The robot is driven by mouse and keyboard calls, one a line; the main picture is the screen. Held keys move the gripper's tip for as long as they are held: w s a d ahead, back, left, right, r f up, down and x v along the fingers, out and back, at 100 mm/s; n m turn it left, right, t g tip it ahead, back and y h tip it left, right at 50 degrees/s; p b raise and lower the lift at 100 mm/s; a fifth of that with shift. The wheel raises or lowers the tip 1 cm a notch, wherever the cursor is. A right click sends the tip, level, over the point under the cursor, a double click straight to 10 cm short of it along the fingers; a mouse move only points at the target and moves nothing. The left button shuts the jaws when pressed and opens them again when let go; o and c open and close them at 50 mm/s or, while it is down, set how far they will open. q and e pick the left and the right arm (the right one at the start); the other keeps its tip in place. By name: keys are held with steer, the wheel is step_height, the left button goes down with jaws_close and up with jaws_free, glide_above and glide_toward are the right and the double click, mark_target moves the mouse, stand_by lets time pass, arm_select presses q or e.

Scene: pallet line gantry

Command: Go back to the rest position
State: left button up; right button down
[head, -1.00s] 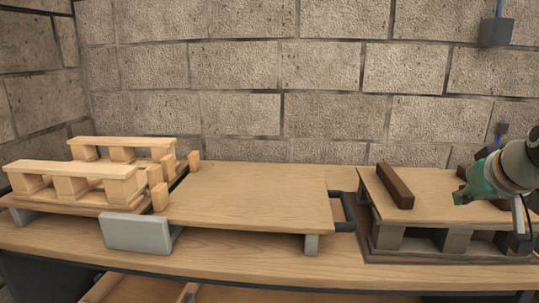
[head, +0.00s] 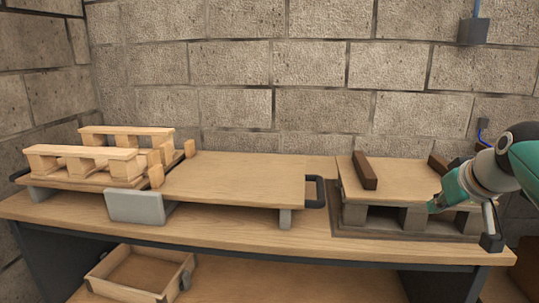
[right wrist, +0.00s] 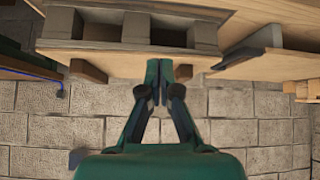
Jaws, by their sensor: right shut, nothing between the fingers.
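My right gripper (head: 432,207) shows at the right of the head view, its arm coming in from the right. It appears in front of the right-hand pallet (head: 410,218). In the right wrist view its green fingers (right wrist: 159,72) are together with nothing between them, and they overlap the edge of that pallet (right wrist: 132,28) in the picture. I cannot tell how far apart they are in depth. My left gripper is in neither view.
A wooden bench (head: 240,237) carries a raised board (head: 235,180) with a black handle, a partly built pallet (head: 85,160) at left, and a grey plate (head: 140,207). Two dark bars (head: 365,172) lie on the right pallet. A wooden tray (head: 138,272) sits below.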

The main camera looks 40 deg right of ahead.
steer(key=w+a+f+n+g+y, duration=0.1)
steer(key=w+a+f+n+y, duration=0.2)
steer(key=w+f, duration=0.45)
steer(key=w+a+f+g+y, duration=0.1)
steer(key=w+a+f+y, duration=0.3)
steer(key=f, duration=0.7)
steer(key=w+a+f+n+g+y, duration=0.1)
steer(key=w+a+f, duration=0.2)
steer(key=a+f, duration=0.45)
steer(key=w+a+f+n+g, duration=0.1)
steer(key=w+a+f, duration=0.2)
steer(key=a+f, duration=0.45)
steer(key=s+a+f+n+g+y, duration=0.1)
steer(key=s+a+f+g, duration=0.15)
steer(key=a+f, duration=0.5)
steer(key=s+a+f+n+g+y, duration=0.1)
steer(key=s+a+f, duration=0.2)
steer(key=a+f, duration=0.45)
steer(key=s+a+f, duration=0.8)
steer(key=s+a, duration=0.1)
steer(key=s, duration=0.3)
steer(key=w+r+m+t+p, duration=0.1)
steer(key=w+r+p, duration=0.1)
steer(key=r+p, duration=1.2)
steer(key=w+d+r+m+p, duration=0.1)
steer(key=r+p, duration=1.3)
steer(key=shift+w+r+t+p, duration=0.15)
steer(key=shift+w+t+p, duration=0.2)
steer(key=shift+w, duration=0.05)
